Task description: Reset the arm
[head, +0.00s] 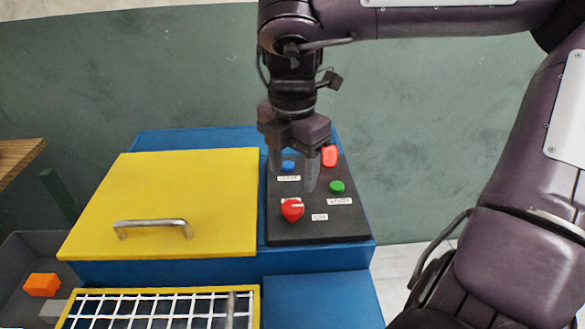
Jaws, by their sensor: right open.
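My right gripper (293,172) points down over the black control panel (345,228) on the right part of the blue machine. Its two fingers are apart with nothing between them. A blue button (288,166) shows between the fingers, further back. A red button (329,156) is at the panel's back right, a green button (337,187) is at its right, and a red knob (292,210) is in front of the gripper. I cannot tell whether the fingertips touch the panel. My right arm comes in from the right. My left gripper is not in view.
A shut yellow lid (185,185) with a metal handle (152,226) covers the machine's left part. A white grid in a yellow frame (160,292) lies in front. A grey bin (22,265) at left holds an orange block (42,285). A wooden surface (18,155) juts in at far left.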

